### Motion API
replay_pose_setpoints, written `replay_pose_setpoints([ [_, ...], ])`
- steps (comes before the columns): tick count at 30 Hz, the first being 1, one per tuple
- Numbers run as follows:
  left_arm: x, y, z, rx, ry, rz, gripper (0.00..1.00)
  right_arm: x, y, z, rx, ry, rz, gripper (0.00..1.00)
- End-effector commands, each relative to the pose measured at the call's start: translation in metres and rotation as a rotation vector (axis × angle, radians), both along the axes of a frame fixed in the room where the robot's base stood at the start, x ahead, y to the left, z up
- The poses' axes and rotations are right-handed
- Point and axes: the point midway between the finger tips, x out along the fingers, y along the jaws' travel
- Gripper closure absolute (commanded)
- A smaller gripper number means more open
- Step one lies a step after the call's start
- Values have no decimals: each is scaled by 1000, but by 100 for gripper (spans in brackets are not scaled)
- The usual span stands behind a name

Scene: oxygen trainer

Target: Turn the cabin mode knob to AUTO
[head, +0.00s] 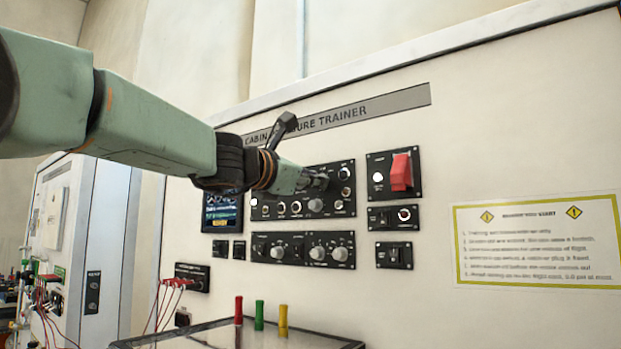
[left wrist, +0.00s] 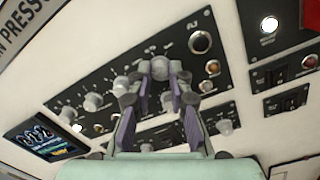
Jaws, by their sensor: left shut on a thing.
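My left gripper (head: 318,180) reaches the upper black control panel (head: 260,187) of the cabin pressure trainer. In the left wrist view my left gripper (left wrist: 160,72) has its two fingertips on either side of a pale round knob (left wrist: 160,68), and it is shut on it. The fingers cover much of this knob, and in the head view the gripper hides it. The small labels around it are too blurred to read, so the set position and the AUTO mark cannot be told. My right gripper is not in view.
A red guarded switch (head: 402,172) is right of the upper panel. A lower panel (head: 303,249) has several knobs. A lit screen (head: 222,211) is left of them. Red, green and yellow pegs (head: 259,313) stand on a table below. A notice (head: 540,243) hangs at the right.

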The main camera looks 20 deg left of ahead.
Motion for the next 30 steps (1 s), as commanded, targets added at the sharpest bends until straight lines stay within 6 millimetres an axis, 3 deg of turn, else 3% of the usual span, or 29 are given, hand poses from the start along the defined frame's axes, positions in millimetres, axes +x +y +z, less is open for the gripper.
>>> replay_pose_setpoints([
  [1, -2, 1, 7, -5, -11, 2, 100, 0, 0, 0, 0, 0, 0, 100],
  [8, -2, 1, 7, -4, -11, 2, 100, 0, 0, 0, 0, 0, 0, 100],
  [9, -2, 1, 7, -4, -11, 2, 81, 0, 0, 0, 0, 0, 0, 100],
  [17, -1, 1, 4, -2, -7, 1, 58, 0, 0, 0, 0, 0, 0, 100],
  [30, 0, 0, 8, 0, -5, -1, 58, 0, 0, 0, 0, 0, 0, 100],
])
